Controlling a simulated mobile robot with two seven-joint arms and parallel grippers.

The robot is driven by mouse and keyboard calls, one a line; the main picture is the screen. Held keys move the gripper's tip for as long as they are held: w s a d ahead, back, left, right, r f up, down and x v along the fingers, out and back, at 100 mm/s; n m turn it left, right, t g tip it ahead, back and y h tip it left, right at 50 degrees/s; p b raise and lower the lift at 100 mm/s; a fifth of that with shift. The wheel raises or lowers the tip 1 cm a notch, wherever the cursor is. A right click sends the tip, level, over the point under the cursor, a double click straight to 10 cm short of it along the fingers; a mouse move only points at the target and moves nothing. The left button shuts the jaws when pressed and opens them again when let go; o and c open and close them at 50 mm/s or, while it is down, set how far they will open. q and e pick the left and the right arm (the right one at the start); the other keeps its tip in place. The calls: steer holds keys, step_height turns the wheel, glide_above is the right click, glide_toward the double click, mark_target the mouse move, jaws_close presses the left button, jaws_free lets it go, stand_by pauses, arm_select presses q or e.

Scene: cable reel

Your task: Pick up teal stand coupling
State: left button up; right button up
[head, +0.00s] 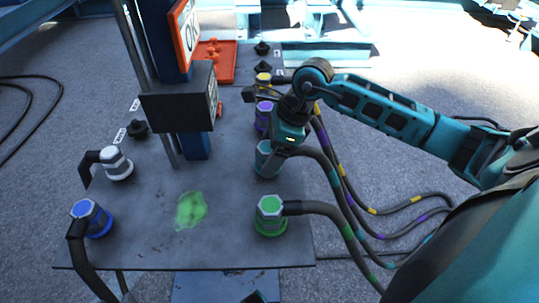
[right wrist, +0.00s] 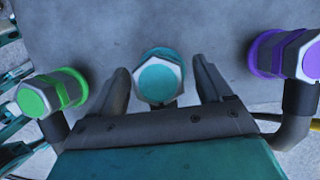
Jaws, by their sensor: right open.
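The teal stand coupling (head: 267,160) stands on the right side of the dark table, between the green and purple couplings, with a dark hose leading off to the right. In the right wrist view its teal hexagonal top (right wrist: 159,81) sits between the two fingers. My right gripper (right wrist: 163,88) is open, one finger on each side of the coupling, and I cannot tell whether either finger touches it. In the head view my right gripper (head: 285,139) comes in above the coupling and partly covers it. My left gripper cannot be made out.
A green coupling (head: 270,214) stands in front and a purple coupling (head: 263,117) behind, both close by. White (head: 117,164) and blue (head: 91,217) couplings are on the left. A post with a dark box (head: 178,97) rises mid-table. A green smear (head: 190,210) marks the tabletop.

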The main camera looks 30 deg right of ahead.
steer(key=c, duration=1.2)
steer(key=shift+o, duration=0.2)
steer(key=shift+r, duration=0.1)
